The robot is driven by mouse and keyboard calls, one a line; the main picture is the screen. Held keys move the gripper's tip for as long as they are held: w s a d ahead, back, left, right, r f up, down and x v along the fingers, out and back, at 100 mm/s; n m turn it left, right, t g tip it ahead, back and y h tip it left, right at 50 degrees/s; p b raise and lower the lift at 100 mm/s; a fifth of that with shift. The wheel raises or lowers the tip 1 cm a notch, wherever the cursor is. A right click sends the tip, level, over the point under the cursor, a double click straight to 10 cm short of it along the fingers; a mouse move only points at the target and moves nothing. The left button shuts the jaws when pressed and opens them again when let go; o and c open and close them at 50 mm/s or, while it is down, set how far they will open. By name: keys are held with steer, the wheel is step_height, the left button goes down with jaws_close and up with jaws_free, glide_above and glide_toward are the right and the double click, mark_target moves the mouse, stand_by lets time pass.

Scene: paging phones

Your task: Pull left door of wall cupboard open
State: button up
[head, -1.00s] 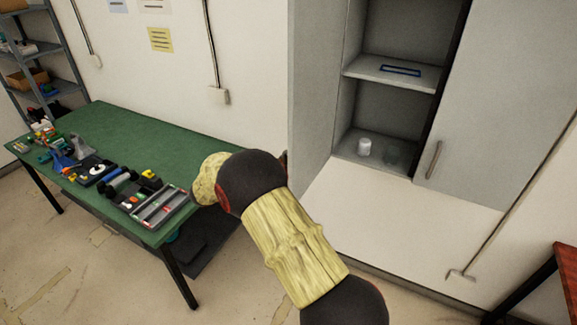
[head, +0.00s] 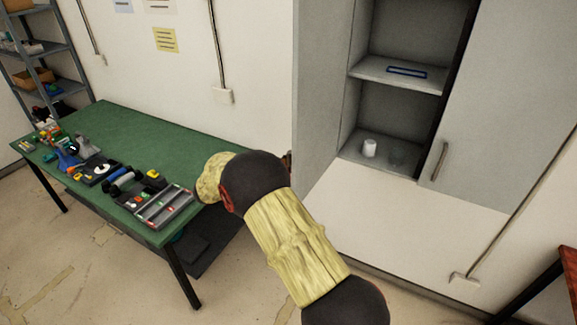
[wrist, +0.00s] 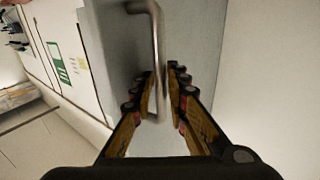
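The wall cupboard's left door (head: 318,90) is a plain grey panel. In the head view it stands swung out, and the shelves behind it are exposed. In the wrist view the door (wrist: 112,55) fills the middle, with a metal bar handle (wrist: 157,40) on its face. Contact at the pads is hard to make out. In the head view my gripper is mostly hidden behind my arm, at the door's left side.
The cupboard's right door (head: 500,90) is shut, with its own handle (head: 439,161). A white cup (head: 369,148) stands on the lower shelf and a blue-framed item (head: 407,71) on the upper one. A green workbench (head: 150,135) with tools is left; a red table (head: 569,262) is right.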

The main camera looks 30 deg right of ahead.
steer(key=w+a, duration=0.1)
steer(key=a, duration=1.1)
